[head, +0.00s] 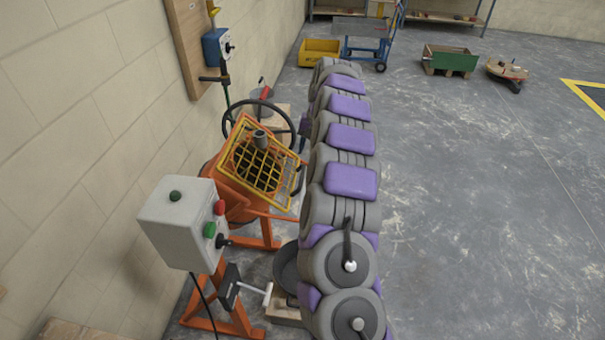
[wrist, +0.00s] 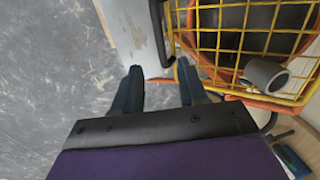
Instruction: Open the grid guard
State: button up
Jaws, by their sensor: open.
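The grid guard (head: 258,167) is a yellow bar grid in a yellow frame. It lies tilted over the mouth of the orange mixer drum (head: 228,205) and appears closed. In the wrist view the grid (wrist: 240,40) fills the upper right, with the dark drum inside behind it. A black bar handle (wrist: 158,35) stands at its left edge, also visible in the head view (head: 299,180). My gripper (wrist: 159,66) is open, its two dark fingers apart. The handle's near end lies close to the right fingertip; contact cannot be told. My arm hides the gripper in the head view.
A grey control box (head: 185,222) with green and red buttons stands before the mixer. A black handwheel (head: 260,125) is behind the grid. A wall (head: 80,120) bounds the left. A grey round tub (head: 288,268) sits low beside the mixer. Open floor (head: 480,200) lies right.

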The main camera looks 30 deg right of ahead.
aim_at(302, 175)
jog(key=f, duration=0.3)
jog(key=a+f+b, duration=0.1)
jog(key=f, duration=0.3)
jog(key=w+f, duration=0.1)
jog(key=f, duration=0.2)
jog(key=shift+a+f+b, duration=0.3)
jog(key=shift+a+b, duration=0.05)
jog(key=shift+b, duration=0.05)
grip_shut()
